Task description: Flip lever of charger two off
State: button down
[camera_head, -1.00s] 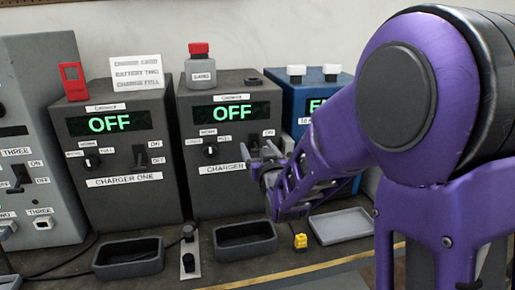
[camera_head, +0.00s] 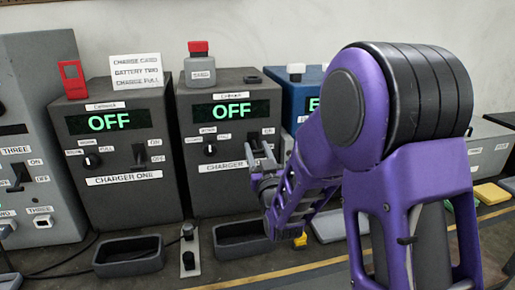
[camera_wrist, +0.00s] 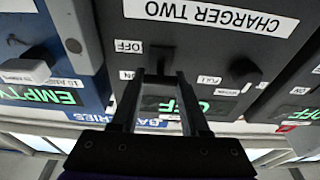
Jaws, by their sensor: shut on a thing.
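Charger two (camera_head: 224,181) is the dark grey box in the middle of the head view, and its display (camera_head: 232,110) reads OFF in green. My gripper (camera_head: 262,155) is at the lower right of its front panel, at the lever by the ON and OFF labels. In the wrist view, which is upside down, my gripper (camera_wrist: 160,76) has its two fingers closed on either side of the dark lever (camera_wrist: 160,55). The OFF label (camera_wrist: 128,46) and CHARGER TWO label (camera_wrist: 212,14) show there. The lever's exact tilt is hard to tell.
Charger one (camera_head: 122,200) stands to the left, with its display on OFF. A blue box (camera_head: 293,101) stands to the right. A bottle with a red cap (camera_head: 201,75) is on charger two. Dark trays (camera_head: 128,270) lie along the bench front.

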jog(key=shift+w+f+t+y, duration=0.1)
jog(key=shift+f+t+y, duration=0.15)
jog(key=shift+t, duration=0.4)
jog(key=shift+w+f+t+y, duration=0.1)
jog(key=shift+f+t+y, duration=0.1)
jog(key=shift+t, duration=0.45)
jog(key=shift+c, duration=2)
grip_release()
jog(key=shift+f, duration=0.15)
